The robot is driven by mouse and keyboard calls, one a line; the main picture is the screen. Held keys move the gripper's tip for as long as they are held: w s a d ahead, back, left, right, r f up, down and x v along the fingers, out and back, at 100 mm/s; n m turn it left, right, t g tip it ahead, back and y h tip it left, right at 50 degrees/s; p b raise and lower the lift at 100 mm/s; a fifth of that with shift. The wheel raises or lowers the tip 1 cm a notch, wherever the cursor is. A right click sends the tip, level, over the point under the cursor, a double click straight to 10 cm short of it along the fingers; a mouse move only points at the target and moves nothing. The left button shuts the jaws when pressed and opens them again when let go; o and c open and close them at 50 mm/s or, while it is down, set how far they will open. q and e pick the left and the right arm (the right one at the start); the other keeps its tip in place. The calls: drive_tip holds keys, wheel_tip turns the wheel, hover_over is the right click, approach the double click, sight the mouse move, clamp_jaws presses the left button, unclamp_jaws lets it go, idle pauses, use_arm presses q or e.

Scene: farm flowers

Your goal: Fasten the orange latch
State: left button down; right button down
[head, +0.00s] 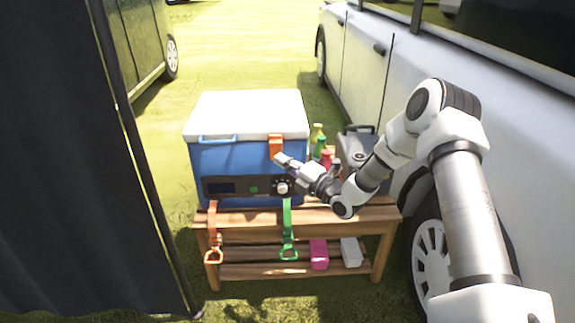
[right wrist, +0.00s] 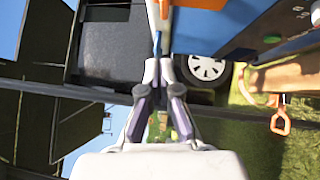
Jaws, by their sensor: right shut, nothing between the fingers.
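The orange latch (head: 275,147) is on the front of the blue cooler box (head: 228,160), near its right end, where the white lid (head: 248,108) meets the body. The lid lies closed on the box. My right gripper (head: 279,158) is shut and empty, with its tips at the latch's lower end. I cannot tell whether they touch it. In the right wrist view the shut fingertips (right wrist: 158,66) point along the box front, and an orange part (right wrist: 202,3) shows at the top edge. My left gripper is not in view.
The box stands on a slatted wooden bench (head: 345,214). An orange strap (head: 213,230) and a green strap (head: 288,228) hang in front. Bottles (head: 318,146) and a grey case (head: 358,143) stand at right. A white car (head: 365,50) and a dark curtain (head: 60,160) flank the bench.

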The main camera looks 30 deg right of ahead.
drive_tip(key=r+p+v, duration=0.1)
drive_tip(key=p+v, duration=0.3)
drive_tip(key=v, duration=0.5)
drive_tip(key=shift+s+d, duration=0.2)
drive_tip(key=shift+s, duration=0.2)
drive_tip(key=shift+f, duration=0.1)
